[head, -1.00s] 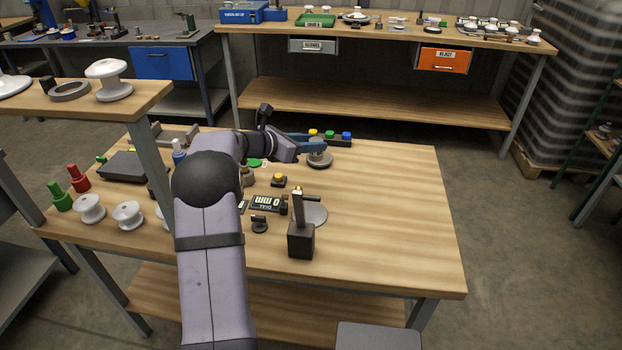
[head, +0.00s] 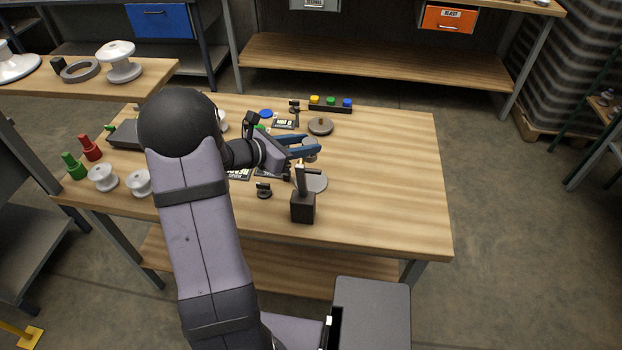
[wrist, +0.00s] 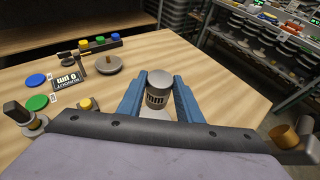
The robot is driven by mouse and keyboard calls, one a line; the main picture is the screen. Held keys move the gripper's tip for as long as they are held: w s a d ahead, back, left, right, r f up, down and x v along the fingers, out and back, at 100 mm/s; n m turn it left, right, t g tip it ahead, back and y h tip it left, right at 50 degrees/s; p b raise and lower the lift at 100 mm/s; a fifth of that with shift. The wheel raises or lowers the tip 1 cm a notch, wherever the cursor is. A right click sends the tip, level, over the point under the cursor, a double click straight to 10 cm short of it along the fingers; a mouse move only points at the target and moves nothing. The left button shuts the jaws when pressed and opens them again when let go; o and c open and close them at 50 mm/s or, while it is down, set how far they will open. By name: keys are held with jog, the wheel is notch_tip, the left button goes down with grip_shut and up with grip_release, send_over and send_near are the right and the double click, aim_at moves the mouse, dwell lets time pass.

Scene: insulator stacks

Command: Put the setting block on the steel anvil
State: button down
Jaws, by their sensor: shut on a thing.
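The setting block (wrist: 158,90), a short grey steel cylinder with a dark marked band, stands upright between the blue fingers of my gripper (wrist: 160,95). In the head view the gripper (head: 303,146) is shut on the block (head: 310,144) above the bench. The steel anvil (head: 318,183), seemingly the flat round grey plate, lies just nearer the camera than the gripper, beside a black block with an upright post (head: 303,206). In the wrist view a pale grey surface shows under the block; whether they touch cannot be told.
A grey disc with a brass knob (head: 320,127) stands behind the gripper. A black strip with yellow, green and blue buttons (head: 330,105) is at the back. A small black item (head: 264,190) lies left of the post. The bench's right side is clear.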

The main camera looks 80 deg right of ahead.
jog(key=shift+s+d+r+m+g+y, duration=0.1)
jog(key=shift+r+m+g+y, duration=0.2)
jog(key=shift+r+m+g, duration=0.1)
jog(key=shift+f+p, duration=0.7)
jog(key=shift+f, duration=4.3)
jog(key=shift+f, duration=0.15)
jog(key=c, duration=1.3)
grip_release()
jog(key=shift+o, duration=0.2)
jog(key=shift+r, duration=0.2)
jog(key=b+v, duration=0.2)
jog(key=v, duration=1)
